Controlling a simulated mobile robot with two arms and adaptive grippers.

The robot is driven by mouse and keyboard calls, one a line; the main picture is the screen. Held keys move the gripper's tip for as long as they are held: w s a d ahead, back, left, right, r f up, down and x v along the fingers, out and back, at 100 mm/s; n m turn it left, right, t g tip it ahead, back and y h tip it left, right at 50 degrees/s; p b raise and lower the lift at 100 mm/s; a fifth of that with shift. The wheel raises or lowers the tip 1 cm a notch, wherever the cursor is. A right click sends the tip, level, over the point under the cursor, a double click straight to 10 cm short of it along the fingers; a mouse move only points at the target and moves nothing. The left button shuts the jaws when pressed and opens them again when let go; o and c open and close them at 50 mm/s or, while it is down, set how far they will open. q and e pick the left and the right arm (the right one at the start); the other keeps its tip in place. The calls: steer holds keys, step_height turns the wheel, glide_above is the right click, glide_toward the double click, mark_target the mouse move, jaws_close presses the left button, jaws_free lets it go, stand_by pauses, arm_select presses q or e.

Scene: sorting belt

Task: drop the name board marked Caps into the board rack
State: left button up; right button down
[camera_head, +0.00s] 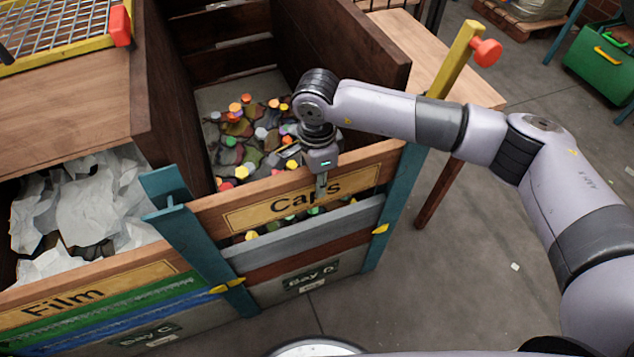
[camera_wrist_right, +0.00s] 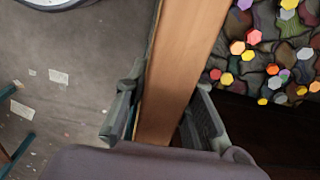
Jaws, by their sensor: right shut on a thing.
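The wooden name board marked Caps (camera_head: 291,200) lies across the top front of Bay D, its left end by a teal post (camera_head: 191,237) and its right end by another teal post (camera_head: 394,205). I take these two posts as the board rack. A gap shows below the board, above a grey board (camera_head: 306,232). My right gripper (camera_head: 322,183) is shut on the Caps board from above, near its middle. In the right wrist view, its fingers (camera_wrist_right: 165,105) sit on both sides of the board's top edge (camera_wrist_right: 183,62). Whether the ends sit in the posts' slots is unclear.
A reddish-brown board (camera_head: 306,258) is below the grey one. Behind is a bin (camera_head: 365,55) of colored caps (camera_head: 250,135). At left, the Film board (camera_head: 85,287) fronts a bay of white film (camera_head: 85,205). Floor at right is mostly clear.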

arm_select(q)
step_height(320, 180, up, 10)
steer(key=s+p, duration=0.2)
steer(key=p, duration=0.8)
steer(key=shift+s+a, duration=0.25)
steer(key=shift+s, duration=0.05)
arm_select(e)
step_height(320, 180, up, 25)
steer(key=shift+f, duration=0.15)
steer(key=shift+f, duration=0.1)
